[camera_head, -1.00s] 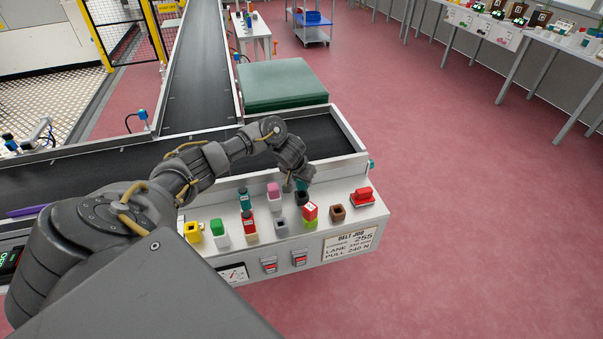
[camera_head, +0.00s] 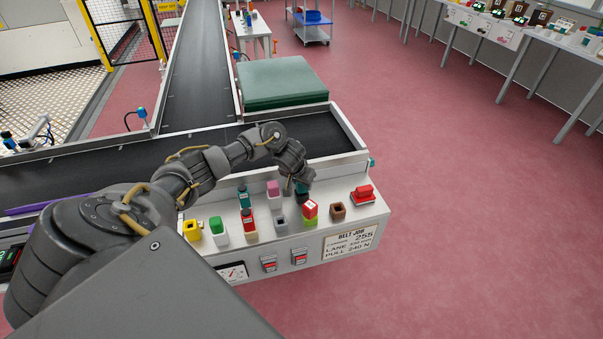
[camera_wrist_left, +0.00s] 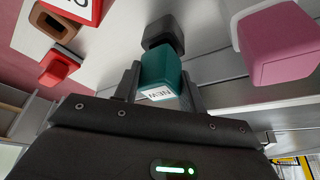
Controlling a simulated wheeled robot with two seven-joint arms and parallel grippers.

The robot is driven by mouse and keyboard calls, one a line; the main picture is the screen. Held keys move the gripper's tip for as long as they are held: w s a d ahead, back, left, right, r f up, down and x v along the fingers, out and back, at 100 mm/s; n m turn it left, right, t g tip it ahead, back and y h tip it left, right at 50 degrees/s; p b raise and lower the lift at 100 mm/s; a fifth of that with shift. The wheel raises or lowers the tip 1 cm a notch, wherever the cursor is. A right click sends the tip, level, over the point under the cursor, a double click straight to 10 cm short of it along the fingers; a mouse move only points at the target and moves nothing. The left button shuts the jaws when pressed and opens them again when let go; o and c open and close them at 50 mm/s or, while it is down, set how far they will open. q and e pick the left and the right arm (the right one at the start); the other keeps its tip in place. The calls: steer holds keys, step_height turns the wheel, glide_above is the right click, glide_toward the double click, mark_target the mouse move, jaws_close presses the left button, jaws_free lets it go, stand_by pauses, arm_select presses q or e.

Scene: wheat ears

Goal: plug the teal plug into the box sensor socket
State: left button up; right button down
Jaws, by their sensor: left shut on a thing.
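My left gripper (camera_head: 302,184) is shut on a teal plug with a white label reading NEW; the plug (camera_wrist_left: 163,72) shows between its fingers in the left wrist view. In that view the plug's far end meets a black socket (camera_wrist_left: 163,33) in line with it. I cannot tell whether it touches the socket or has entered it. In the head view the gripper hangs over the back right of the panel (camera_head: 232,252), and the black socket is mostly hidden below it. Another teal piece (camera_head: 244,197) stands on the panel at the left. My right gripper is not in view.
Around the gripper stand a pink plug (camera_head: 273,189), an empty grey socket (camera_head: 281,224), a red plug (camera_head: 310,208) on a green socket and a brown socket (camera_head: 338,211). A red switch (camera_head: 362,193) is at the right. The belt (camera_head: 310,135) lies behind.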

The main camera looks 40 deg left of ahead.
arm_select(q)
steer(key=shift+f+b, duration=0.3)
steer(key=shift+f, duration=0.4)
steer(key=shift+f, duration=0.1)
steer(key=o, duration=1.1)
steer(key=p+v, duration=0.3)
steer(key=v, duration=0.7)
steer(key=shift+s+r, duration=0.2)
steer(key=shift+r, duration=0.2)
